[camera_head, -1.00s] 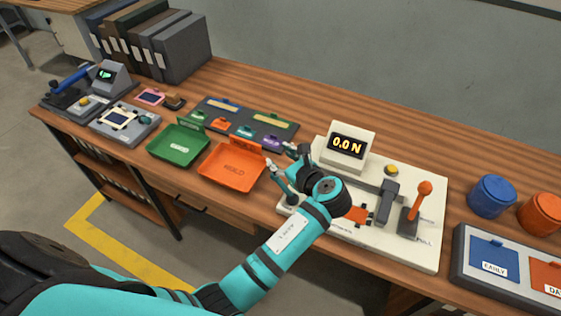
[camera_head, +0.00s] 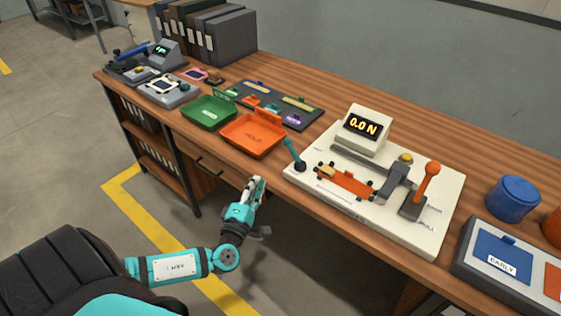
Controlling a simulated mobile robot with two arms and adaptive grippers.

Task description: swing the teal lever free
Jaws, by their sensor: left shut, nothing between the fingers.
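The teal lever (camera_head: 292,152) stands at the left end of the white test rig (camera_head: 410,228) and leans up to the left from its dark pivot. My left gripper (camera_head: 259,182) is shut and empty. It is in front of the table's front edge, below and left of the lever and apart from it. An orange carriage (camera_head: 345,183) sits on the rig to the right of the lever. My right gripper is not in view.
An orange tray (camera_head: 252,137) and a green tray (camera_head: 208,112) lie left of the rig. An upright orange-knobbed handle (camera_head: 427,180) stands on the rig's right part. A blue pot (camera_head: 513,198) and a labelled bin (camera_head: 497,252) are at the far right.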

